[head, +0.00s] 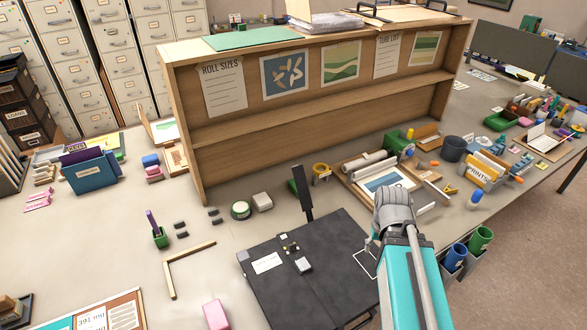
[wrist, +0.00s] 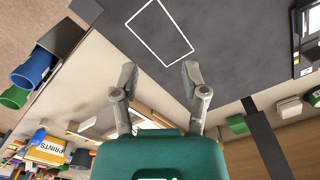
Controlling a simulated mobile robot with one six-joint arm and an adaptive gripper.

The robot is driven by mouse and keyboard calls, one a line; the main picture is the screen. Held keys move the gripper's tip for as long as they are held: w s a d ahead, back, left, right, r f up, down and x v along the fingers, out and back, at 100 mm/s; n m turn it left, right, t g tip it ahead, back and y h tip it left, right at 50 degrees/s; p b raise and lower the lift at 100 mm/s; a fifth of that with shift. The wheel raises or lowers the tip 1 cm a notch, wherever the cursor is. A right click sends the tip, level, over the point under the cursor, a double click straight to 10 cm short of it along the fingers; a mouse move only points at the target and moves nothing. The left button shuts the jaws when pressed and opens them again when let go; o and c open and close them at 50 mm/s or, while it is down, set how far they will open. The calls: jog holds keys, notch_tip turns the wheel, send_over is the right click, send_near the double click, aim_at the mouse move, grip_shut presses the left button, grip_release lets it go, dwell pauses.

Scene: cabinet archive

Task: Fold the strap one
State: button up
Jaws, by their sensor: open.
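A flat black case (head: 315,285) lies on the table in front of the wooden shelf unit, with a white label and small fittings on top. A black strap (head: 302,192) stands up from its far edge, tilted slightly. In the wrist view the case (wrist: 225,40) fills the upper middle, and the strap (wrist: 265,140) runs down the right side. A white rectangular outline (wrist: 150,47) marks the case's surface. My gripper (wrist: 160,75) is open and empty over the case's edge, to the left of the strap in the wrist view.
The shelf unit (head: 320,107) stands behind the case. Blue (head: 455,255) and green (head: 480,238) tubes stand at the right.

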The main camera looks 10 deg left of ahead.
jog(key=shift+a, duration=0.3)
jog(key=o, duration=0.3)
jog(key=shift+w+a, duration=0.1)
jog(key=shift+o, duration=1.2)
jog(key=shift+w+a+r, duration=0.1)
jog(key=shift+w+r, duration=0.1)
jog(key=shift+r, duration=0.05)
jog(key=w+a+r+n+p, duration=0.1)
jog(key=w+a+r+p, duration=0.2)
jog(key=w, duration=0.2)
jog(key=w+a+r+n+p, duration=0.1)
jog(key=w+a+r+p, duration=0.3)
jog(key=w, duration=0.1)
jog(key=w+a+r+n+p, duration=0.1)
jog(key=w+a+r+p, duration=0.2)
jog(key=w+a+p, duration=0.1)
jog(key=shift+w+r+n, duration=0.3)
jog(key=shift+w+n, duration=0.1)
notch_tip(320, 180, up, 8)
jog(key=n+p, duration=0.3)
jog(key=p, duration=0.6)
send_over(298, 166)
jog(key=shift+a+r, duration=0.1)
jog(key=shift+r, duration=0.05)
jog(key=shift+b, duration=0.45)
notch_tip(298, 166, down, 14)
jog(key=b, duration=1.3)
jog(key=shift+r, duration=0.1)
